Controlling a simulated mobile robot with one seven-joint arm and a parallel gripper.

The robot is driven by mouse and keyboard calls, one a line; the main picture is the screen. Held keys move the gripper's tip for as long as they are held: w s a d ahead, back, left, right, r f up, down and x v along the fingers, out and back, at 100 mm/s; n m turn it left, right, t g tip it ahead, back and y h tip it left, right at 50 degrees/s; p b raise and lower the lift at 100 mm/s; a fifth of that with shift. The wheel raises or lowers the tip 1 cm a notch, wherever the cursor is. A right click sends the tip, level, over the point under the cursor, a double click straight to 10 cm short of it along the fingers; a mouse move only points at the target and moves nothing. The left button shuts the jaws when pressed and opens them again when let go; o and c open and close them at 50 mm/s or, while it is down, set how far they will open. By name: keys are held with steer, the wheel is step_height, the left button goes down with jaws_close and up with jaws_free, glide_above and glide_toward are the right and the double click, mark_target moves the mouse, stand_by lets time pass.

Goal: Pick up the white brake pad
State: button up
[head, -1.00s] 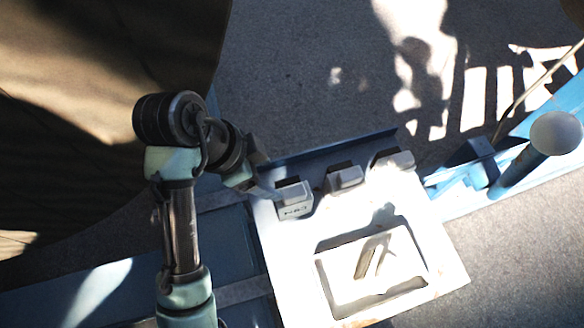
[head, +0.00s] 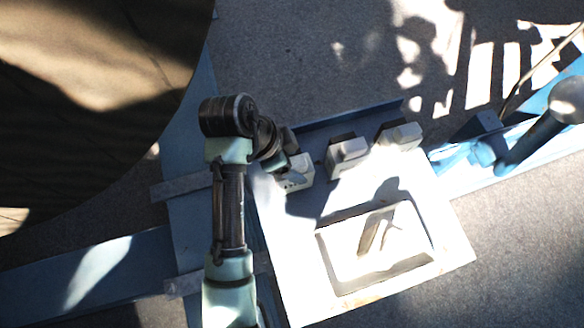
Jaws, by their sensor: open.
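Three pale grey-white blocks with dark tops stand along the far edge of a white panel (head: 290,240): a left block (head: 297,180), a middle block (head: 347,157) and a right block (head: 400,136). I cannot tell for sure which thing is the white brake pad. A slim pale piece (head: 374,230) lies in the panel's recessed tray (head: 335,262), washed out by sunlight. My gripper (head: 284,165) is at the left block, partly over it; its fingers are small and partly hidden by my wrist. It is open, and I see nothing held.
Blue beams (head: 115,268) run left of and behind the panel. A grey-topped post (head: 566,100) stands on a blue beam at the right. A large brown rounded body (head: 90,80) fills the upper left. Grey ground lies beyond, with hard sun patches.

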steer(key=shift+d+f, duration=0.15)
steer(key=shift+f, duration=0.2)
jaws_close()
steer(key=shift+r, duration=0.15)
stand_by(1.0)
